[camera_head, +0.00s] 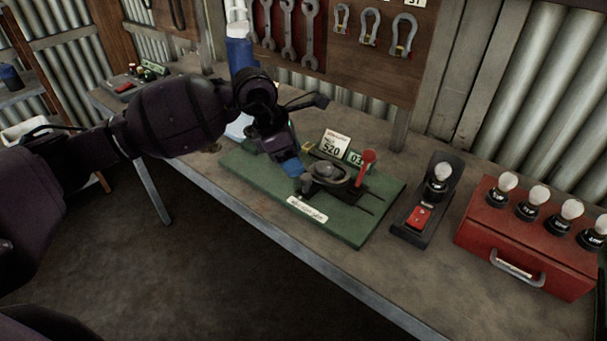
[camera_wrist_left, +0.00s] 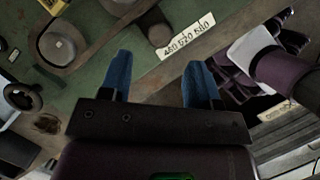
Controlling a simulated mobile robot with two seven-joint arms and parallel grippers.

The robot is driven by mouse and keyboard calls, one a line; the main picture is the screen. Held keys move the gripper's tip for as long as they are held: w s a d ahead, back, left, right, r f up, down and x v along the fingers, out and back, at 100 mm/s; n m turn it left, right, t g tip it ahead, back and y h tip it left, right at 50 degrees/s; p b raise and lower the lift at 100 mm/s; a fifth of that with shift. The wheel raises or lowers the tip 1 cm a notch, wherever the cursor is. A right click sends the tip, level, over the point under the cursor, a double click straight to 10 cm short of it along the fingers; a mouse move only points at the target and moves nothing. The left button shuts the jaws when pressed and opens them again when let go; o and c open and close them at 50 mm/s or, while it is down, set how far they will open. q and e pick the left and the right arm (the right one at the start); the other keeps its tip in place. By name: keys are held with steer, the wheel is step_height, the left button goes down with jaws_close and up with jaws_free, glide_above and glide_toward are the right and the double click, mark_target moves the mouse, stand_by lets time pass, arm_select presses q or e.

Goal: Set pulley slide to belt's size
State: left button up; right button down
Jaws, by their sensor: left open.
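The green board (camera_head: 345,228) on the bench carries the pulley slide, with a grey round pulley (camera_head: 330,172) and a red-knobbed lever (camera_head: 368,158). A white card reading 520 (camera_head: 333,146) stands behind it. My left gripper (camera_head: 291,166) is just left of the pulley, above the board. In the left wrist view its two blue fingers (camera_wrist_left: 160,82) are apart with nothing between them. Ahead of them are a round dark knob (camera_wrist_left: 155,28), the pulley (camera_wrist_left: 62,42) and a scale label reading 460 520 580 (camera_wrist_left: 188,36). Which mark the slide stands at cannot be told.
Right of the board are a bulb stand with a red switch (camera_head: 420,215) and a red box (camera_head: 520,250) with several bulbs. A blue bottle (camera_head: 239,55) stands behind my arm. Wrenches and shackles hang on the back panel (camera_head: 340,60). The bench front is clear.

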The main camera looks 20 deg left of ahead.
mark_target(305, 177)
arm_select(q)
steer(key=shift+x, duration=3)
steer(key=shift+r, duration=0.1)
jaws_close()
steer(key=shift+d, duration=0.15)
